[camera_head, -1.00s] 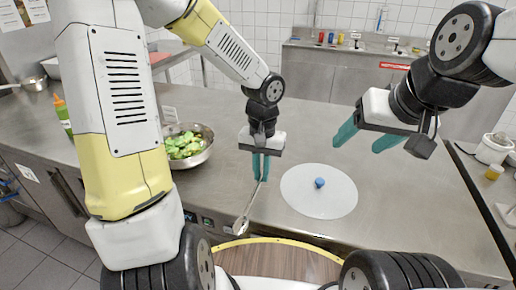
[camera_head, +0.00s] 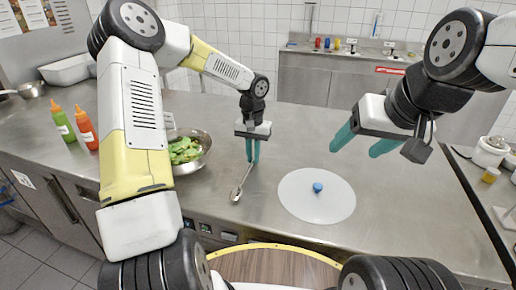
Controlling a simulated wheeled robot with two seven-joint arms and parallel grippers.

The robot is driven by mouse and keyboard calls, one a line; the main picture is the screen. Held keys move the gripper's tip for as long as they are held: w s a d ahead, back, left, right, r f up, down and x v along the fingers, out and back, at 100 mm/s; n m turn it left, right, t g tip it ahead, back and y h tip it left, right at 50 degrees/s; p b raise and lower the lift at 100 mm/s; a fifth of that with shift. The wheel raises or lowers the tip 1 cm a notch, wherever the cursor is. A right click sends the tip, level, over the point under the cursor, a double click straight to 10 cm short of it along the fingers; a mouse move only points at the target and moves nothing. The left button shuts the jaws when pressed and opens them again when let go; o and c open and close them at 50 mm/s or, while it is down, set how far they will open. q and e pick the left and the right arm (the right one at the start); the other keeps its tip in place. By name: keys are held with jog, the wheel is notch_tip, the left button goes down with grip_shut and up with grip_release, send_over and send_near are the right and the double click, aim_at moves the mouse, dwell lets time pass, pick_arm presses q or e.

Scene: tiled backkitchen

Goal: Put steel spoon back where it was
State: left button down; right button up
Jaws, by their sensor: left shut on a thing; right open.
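The steel spoon (camera_head: 240,187) hangs from my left gripper (camera_head: 252,158), its bowl end pointing down and toward the front of the counter. My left gripper is shut on the spoon's handle, between the bowl of greens and the white disc. The spoon's bowl end is close to the counter top; I cannot tell whether it touches. My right gripper (camera_head: 362,142) is open and empty, held above the counter beyond the white disc, to the right.
A metal bowl of green leaves (camera_head: 204,156) stands left of the spoon. A white disc (camera_head: 318,210) with a blue knob (camera_head: 318,187) lies to the right. Green (camera_head: 62,124) and orange (camera_head: 87,128) bottles stand at the left. The counter (camera_head: 290,137) behind is clear.

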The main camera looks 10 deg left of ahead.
pick_arm(q)
jog(key=shift+f, duration=0.5)
jog(key=c, duration=1.5)
grip_release()
jog(key=shift+o, duration=0.2)
jog(key=shift+r, duration=0.15)
notch_tip(320, 180, up, 12)
jog(key=s+a+r+t, duration=0.1)
jog(key=s+r, duration=0.3)
jog(key=s, duration=0.4)
jog(key=s+a+r+n+t+h, duration=0.1)
jog(key=s+a+r+t, duration=0.1)
jog(key=s, duration=0.7)
jog(key=s+a+r+t+h, duration=0.1)
jog(key=s+r+t, duration=0.2)
jog(key=s+r, duration=0.2)
jog(key=shift+s+a+r+n, duration=0.3)
jog(key=shift+s+a, duration=0.1)
jog(key=shift+s, duration=1.35)
